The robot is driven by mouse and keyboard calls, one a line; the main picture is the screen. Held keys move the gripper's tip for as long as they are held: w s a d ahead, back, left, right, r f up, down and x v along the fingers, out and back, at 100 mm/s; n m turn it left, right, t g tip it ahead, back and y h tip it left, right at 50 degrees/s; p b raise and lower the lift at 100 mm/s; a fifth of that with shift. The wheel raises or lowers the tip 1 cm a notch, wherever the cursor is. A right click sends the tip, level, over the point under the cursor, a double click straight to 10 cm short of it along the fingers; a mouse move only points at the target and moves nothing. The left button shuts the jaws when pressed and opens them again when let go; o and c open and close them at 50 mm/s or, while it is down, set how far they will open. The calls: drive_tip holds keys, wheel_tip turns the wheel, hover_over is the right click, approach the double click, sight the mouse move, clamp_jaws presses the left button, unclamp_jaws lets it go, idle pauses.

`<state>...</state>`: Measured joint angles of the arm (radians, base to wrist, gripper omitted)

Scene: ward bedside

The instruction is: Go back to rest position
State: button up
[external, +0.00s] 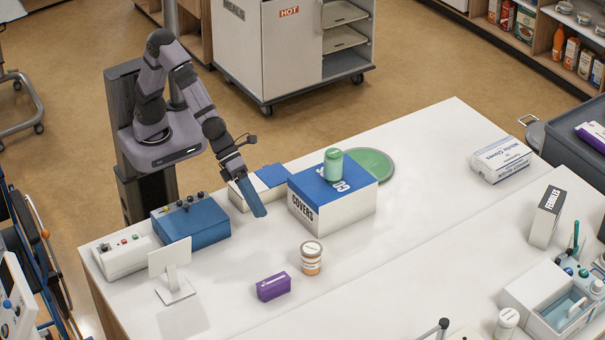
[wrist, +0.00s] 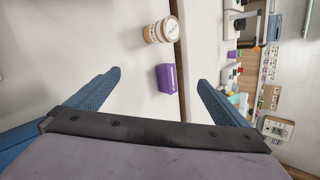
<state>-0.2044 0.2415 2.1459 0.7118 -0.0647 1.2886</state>
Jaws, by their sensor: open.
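A purple box (external: 273,286) and a white-capped orange jar (external: 311,258) stand on the counter, apart from the fingers. In the wrist view the purple box (wrist: 166,78) and the jar (wrist: 161,31) lie beyond the fingertips.
The COVERS box (external: 305,211) has a green jar (external: 333,165) on its blue top. A green round plate (external: 372,164) lies behind it. A blue device (external: 190,222) and a white stand (external: 173,285) are at the left. The counter's middle right is clear.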

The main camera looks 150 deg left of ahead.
drive_tip(key=s+d+r+n+g+p, duration=0.3)
drive_tip(key=s+n+p, duration=0.2)
drive_tip(key=s+n, duration=0.2)
drive_tip(key=s+d+r+n+g+p, duration=0.3)
drive_tip(key=s+n, duration=0.4)
drive_tip(key=s, duration=0.5)
drive_tip(key=s+d+r+n+g+h+p, duration=0.1)
drive_tip(key=s+d+r+n+g+p, duration=0.2)
drive_tip(key=s+n+p, duration=0.4)
drive_tip(key=s+r, duration=0.1)
drive_tip(key=s, duration=0.2)
drive_tip(key=shift+d+r, duration=0.3)
drive_tip(key=shift+r, duration=0.1)
